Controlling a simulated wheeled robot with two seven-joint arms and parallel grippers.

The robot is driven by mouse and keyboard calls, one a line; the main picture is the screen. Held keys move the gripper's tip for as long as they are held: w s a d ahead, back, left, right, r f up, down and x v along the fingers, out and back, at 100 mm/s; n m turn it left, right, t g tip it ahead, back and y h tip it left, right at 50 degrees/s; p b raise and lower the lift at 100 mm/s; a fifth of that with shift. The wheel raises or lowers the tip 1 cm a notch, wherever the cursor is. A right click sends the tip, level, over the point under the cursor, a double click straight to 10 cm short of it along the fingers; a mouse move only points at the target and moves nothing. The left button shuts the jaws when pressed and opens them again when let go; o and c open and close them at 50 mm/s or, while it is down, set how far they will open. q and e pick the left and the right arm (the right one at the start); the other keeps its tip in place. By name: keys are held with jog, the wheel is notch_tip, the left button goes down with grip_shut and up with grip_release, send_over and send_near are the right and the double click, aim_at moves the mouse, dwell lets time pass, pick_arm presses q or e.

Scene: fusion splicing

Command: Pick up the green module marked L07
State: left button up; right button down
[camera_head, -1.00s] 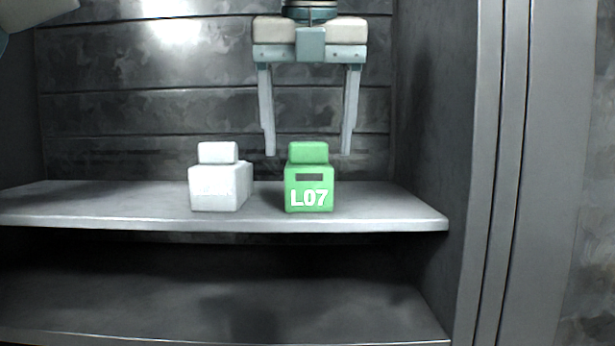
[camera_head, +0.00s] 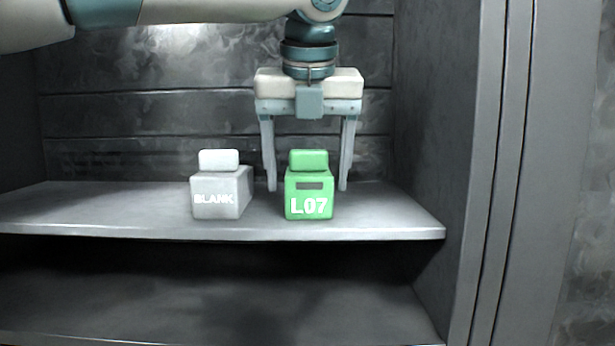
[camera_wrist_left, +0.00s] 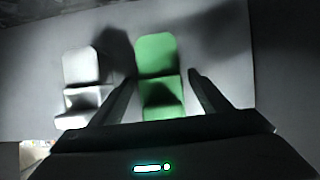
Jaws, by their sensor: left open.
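The green module (camera_head: 308,203) marked L07 stands upright on the upper shelf, with a smaller green block on top. My left gripper (camera_head: 307,188) comes down from above with its fingers open. In the head view one finger is on each side of the module's top block, apparently a little behind it. In the left wrist view the green module (camera_wrist_left: 158,75) lies between the open fingers (camera_wrist_left: 160,80), with gaps on both sides. My right gripper is not in view.
A white module (camera_head: 221,195) marked BLANK stands just left of the green one, close to the left finger. The shelf (camera_head: 120,215) has free room at its left and right. A side wall (camera_head: 430,130) bounds it on the right.

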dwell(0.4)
pick_arm(q)
jog(key=c, duration=1.3)
jog(key=shift+r, duration=0.1)
jog(key=shift+r+b, duration=0.65)
jog(key=shift+r, duration=0.15)
notch_tip(320, 180, up, 2)
jog(key=shift+b, duration=0.4)
jog(key=shift+s+d+r+b, duration=0.55)
jog(key=shift+s+d+r, duration=0.55)
jog(key=shift+s, duration=0.6)
jog(key=shift+s+d+r+b, duration=0.6)
jog(key=shift+s+d+r, duration=0.25)
jog(key=shift+s+r, duration=0.7)
jog(key=shift+s+d+r+b, duration=0.55)
jog(key=shift+s+d+r, duration=0.4)
jog(key=shift+s, duration=0.95)
